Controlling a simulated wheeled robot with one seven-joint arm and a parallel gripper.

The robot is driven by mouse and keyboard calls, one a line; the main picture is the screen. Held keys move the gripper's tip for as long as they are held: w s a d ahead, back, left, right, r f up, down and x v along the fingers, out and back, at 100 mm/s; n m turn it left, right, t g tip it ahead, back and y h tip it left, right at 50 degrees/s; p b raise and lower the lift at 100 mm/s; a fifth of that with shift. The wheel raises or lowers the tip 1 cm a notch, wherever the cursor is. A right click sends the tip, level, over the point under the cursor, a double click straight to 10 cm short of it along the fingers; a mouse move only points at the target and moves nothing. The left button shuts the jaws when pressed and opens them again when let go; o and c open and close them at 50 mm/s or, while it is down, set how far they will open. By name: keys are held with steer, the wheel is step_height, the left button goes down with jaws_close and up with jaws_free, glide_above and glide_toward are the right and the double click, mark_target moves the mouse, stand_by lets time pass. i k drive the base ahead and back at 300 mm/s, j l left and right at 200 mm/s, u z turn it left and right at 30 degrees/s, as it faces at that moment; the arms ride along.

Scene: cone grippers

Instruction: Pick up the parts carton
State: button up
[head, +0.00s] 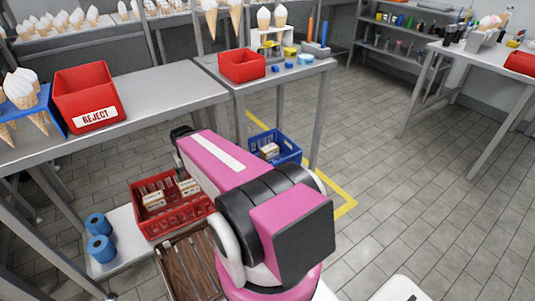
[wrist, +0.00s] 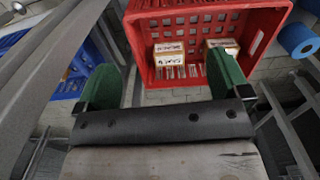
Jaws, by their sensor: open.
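Small pale cartons with dark print stand in two crates, and I cannot tell which one is the parts carton. In the red crate (head: 172,228) are a left carton (head: 153,200) and a right carton (head: 188,187). Both show in the wrist view, one near the middle (wrist: 169,53) and one to its right (wrist: 221,47). Another carton (head: 269,151) is in the blue crate (head: 288,158). My gripper (wrist: 165,75) is open and empty, its green fingers apart, facing the red crate. In the head view my arm mostly hides the gripper.
Blue rolls (head: 99,236) stand left of the red crate, and a brown slatted crate (head: 183,268) is in front. Above are a steel table (head: 160,88) with a red REJECT bin (head: 86,95) and table legs close by. Open tiled floor lies right.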

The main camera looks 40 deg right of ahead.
mark_target(269, 152)
steer(key=k+l, duration=0.55)
steer(key=l, duration=0.2)
steer(key=i+l, duration=0.1)
steer(key=l, duration=0.45)
steer(key=i+l, duration=0.1)
steer(key=l, duration=0.4)
steer(key=i+l, duration=0.15)
steer(key=l, duration=0.4)
steer(key=i+l, duration=0.1)
steer(key=l, duration=0.4)
steer(key=i+l, duration=0.1)
steer(key=l, duration=0.45)
